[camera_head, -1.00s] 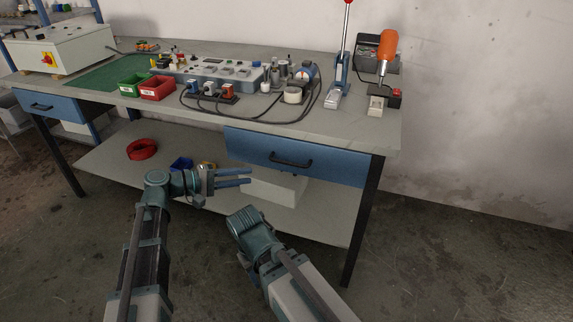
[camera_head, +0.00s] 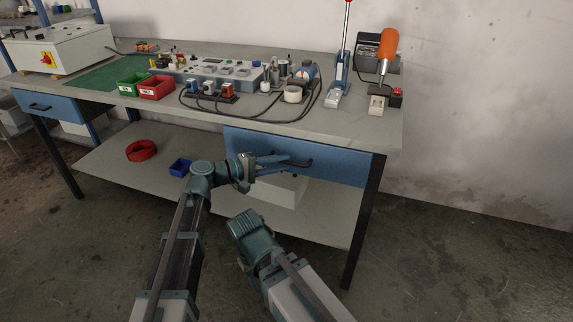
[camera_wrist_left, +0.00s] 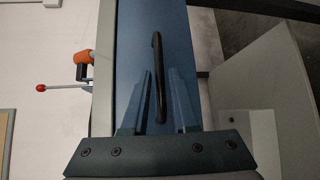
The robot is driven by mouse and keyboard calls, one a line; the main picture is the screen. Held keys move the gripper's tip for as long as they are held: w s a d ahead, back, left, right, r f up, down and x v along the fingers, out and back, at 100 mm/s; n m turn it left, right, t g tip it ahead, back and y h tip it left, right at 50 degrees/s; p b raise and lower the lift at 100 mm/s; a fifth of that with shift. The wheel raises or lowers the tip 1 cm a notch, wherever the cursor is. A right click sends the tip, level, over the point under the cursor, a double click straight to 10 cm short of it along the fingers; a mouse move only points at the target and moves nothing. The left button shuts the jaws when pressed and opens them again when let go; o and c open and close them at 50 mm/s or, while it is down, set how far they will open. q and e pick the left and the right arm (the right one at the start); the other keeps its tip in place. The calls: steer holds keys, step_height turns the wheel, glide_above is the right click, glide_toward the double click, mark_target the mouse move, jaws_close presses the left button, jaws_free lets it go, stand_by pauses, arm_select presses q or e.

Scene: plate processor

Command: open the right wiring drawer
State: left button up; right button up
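The right wiring drawer (camera_head: 335,164) is a blue front under the right end of the workbench, and it looks closed. Its black bar handle (camera_head: 303,162) is partly behind my left gripper in the head view. My left gripper (camera_head: 283,163) is at the drawer front, pointing at the handle. In the left wrist view the drawer front (camera_wrist_left: 178,30) fills the middle, and the handle (camera_wrist_left: 158,75) lies between the two spread fingers of the left gripper (camera_wrist_left: 160,105). I cannot tell whether the fingers touch it. My right arm shows at the lower middle, but its fingers are not visible.
The workbench top (camera_head: 330,125) carries cables, a lever press (camera_head: 341,75) and an orange-handled tool (camera_head: 387,48) near its right end. A lower shelf (camera_head: 115,165) holds a red coil (camera_head: 142,151) and a blue bin (camera_head: 180,168). A black leg (camera_head: 362,225) stands at right.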

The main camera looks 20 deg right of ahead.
arm_select(q)
steer(key=shift+x, duration=1.2)
steer(key=shift+c, duration=0.2)
jaws_close()
stand_by(0.5)
